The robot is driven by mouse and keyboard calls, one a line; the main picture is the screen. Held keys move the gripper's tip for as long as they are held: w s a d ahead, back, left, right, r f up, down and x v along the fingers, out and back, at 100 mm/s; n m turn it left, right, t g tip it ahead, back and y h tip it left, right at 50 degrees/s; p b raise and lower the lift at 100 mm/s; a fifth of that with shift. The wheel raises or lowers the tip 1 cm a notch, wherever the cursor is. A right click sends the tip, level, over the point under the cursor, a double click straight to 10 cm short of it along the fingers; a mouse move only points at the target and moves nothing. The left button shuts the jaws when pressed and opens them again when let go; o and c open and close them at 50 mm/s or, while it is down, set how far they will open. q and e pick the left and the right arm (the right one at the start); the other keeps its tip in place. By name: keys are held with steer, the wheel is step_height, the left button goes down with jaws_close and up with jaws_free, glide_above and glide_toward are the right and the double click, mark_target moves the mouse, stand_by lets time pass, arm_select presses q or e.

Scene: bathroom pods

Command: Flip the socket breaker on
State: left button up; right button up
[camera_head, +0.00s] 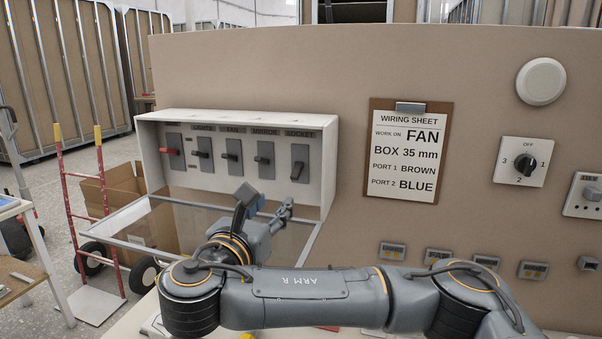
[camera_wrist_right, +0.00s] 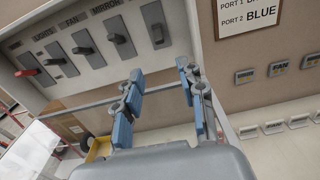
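The socket breaker (camera_head: 299,163) is the rightmost switch in the white breaker box (camera_head: 326,190), under the label SOCKET. Its dark lever points down, lower than the levers of its neighbours. In the right wrist view the socket breaker (camera_wrist_right: 155,24) is at the top, ahead of the fingers. My right gripper (camera_head: 265,205) is in front of and below the box's right part, apart from the breaker. In the right wrist view its blue-padded fingers (camera_wrist_right: 160,92) are spread with nothing between them. My left gripper is in neither view.
A clear framed cover (camera_head: 135,241) hangs open below the box, under my right gripper. The mirror breaker (camera_head: 264,160) sits just left of the socket one; a red-levered breaker (camera_head: 174,152) is at the far left. A wiring sheet (camera_head: 408,150) hangs to the right.

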mark_target(294, 179)
steer(key=shift+w+d, duration=0.1)
steer(key=shift+w, duration=0.25)
steer(key=shift+w+d+r+p, duration=0.15)
steer(key=shift+w+r+p, duration=0.05)
steer(key=shift+w+p, duration=0.1)
steer(key=p+x, duration=0.1)
steer(key=x, duration=0.3)
steer(key=shift+w+d+r+p, duration=0.15)
steer(key=shift+w+r+p, duration=0.05)
steer(key=shift+p, duration=0.1)
steer(key=x, duration=0.3)
steer(key=p+x, duration=0.1)
steer(key=x, duration=0.2)
steer(key=shift+f, duration=0.25)
steer(key=shift+w+p, duration=0.35)
steer(key=shift+w, duration=0.15)
steer(key=shift+w+d+f, duration=0.1)
steer(key=shift+w, duration=0.05)
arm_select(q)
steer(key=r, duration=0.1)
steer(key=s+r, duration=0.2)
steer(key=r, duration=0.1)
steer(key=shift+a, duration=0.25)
arm_select(e)
jaws_close()
